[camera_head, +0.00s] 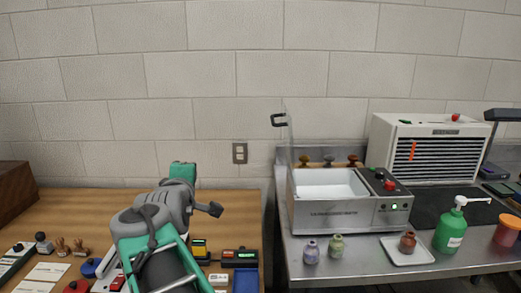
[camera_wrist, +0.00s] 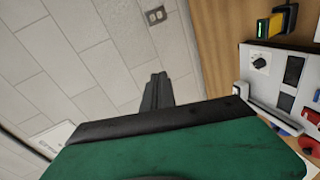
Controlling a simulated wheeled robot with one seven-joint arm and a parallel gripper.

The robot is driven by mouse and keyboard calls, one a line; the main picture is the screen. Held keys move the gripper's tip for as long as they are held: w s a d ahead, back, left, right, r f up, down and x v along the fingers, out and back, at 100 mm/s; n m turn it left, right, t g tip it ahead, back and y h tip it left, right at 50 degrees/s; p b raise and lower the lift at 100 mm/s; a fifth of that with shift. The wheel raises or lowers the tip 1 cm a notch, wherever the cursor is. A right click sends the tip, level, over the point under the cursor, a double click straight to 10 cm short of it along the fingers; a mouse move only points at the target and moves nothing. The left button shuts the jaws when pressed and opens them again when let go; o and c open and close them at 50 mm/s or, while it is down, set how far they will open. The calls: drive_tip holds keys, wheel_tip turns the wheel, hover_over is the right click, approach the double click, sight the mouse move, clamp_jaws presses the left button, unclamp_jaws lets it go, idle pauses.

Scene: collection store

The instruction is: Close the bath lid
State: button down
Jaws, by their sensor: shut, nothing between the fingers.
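The bath (camera_head: 335,214) is a light metal box with an open white basin, standing on the right-hand bench. The bath's control panel (camera_head: 392,207) has a red knob and a lit green light. My gripper (camera_wrist: 157,92) is shut and empty in the wrist view, pointing toward the wall. In the head view my arm is over the wooden bench, left of the bath and apart from the lid; its fingertips are not clear there.
Two small jars (camera_head: 336,246) stand in front of the bath. A white tray (camera_head: 420,258) with a brown pot and a green pump bottle (camera_head: 450,228) are to the right. A white vented unit (camera_head: 430,146) stands behind. A wall socket (camera_head: 240,153) is between arm and bath.

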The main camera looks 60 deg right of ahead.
drive_tip(key=s+d+r+n+g+h+b, duration=0.1)
drive_tip(key=s+d+r+g+h+b, duration=0.1)
drive_tip(key=s+d+r+g+h, duration=0.5)
drive_tip(key=s+d+r+t+y+p, duration=0.1)
drive_tip(key=s+d+r+t+p, duration=0.1)
drive_tip(key=d, duration=1)
drive_tip(key=shift+s+r+t, duration=0.4)
drive_tip(key=shift+s+t, duration=0.3)
drive_tip(key=shift+s, duration=0.4)
drive_tip(key=shift+s+d+r, duration=0.1)
